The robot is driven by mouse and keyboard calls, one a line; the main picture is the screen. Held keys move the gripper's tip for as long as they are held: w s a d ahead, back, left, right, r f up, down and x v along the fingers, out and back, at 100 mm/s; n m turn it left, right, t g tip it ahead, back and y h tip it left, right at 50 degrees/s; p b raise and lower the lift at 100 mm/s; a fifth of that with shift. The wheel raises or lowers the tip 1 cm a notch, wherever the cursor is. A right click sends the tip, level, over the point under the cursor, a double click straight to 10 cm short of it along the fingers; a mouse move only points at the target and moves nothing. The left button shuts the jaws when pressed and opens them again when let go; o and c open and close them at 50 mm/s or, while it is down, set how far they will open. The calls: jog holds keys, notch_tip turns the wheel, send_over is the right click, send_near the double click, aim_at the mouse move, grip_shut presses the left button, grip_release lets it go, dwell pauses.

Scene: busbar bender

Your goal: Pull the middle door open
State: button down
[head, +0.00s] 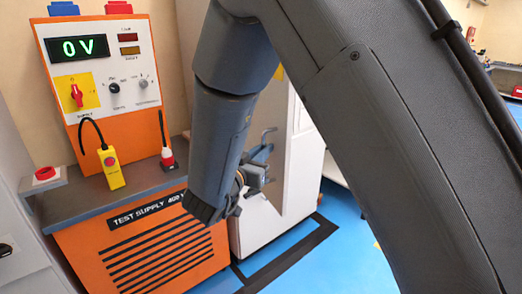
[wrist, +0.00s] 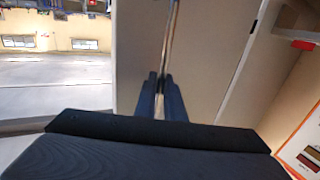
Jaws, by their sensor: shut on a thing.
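A white cabinet (head: 300,165) stands behind my arm in the head view, right of the orange test supply. Its pale door panel (wrist: 213,50) fills the middle of the wrist view. A thin, shiny upright bar (wrist: 172,35), apparently the door's handle, runs up from between my fingertips. My gripper (wrist: 163,84) is shut on this bar. In the head view my gripper (head: 260,165) is at the cabinet's front, partly hidden by my wrist. My arm hides much of the cabinet, so I cannot tell how far the door stands open.
The orange test supply (head: 165,245) with its "0 V" panel (head: 85,48) stands close on the left. A yellow pendant (head: 110,168) and a red button (head: 45,174) are on its ledge. Blue floor with black marking (head: 290,262) lies clear in front of the cabinet.

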jog(key=shift+a+r, duration=0.1)
jog(key=shift+r, duration=0.05)
jog(key=c, duration=1.8)
grip_release()
jog(key=shift+c, duration=0.2)
jog(key=shift+s, duration=0.1)
jog(key=b+v, duration=0.1)
jog(key=v, duration=0.6)
jog(key=shift+s, duration=0.25)
jog(key=shift+a, duration=0.15)
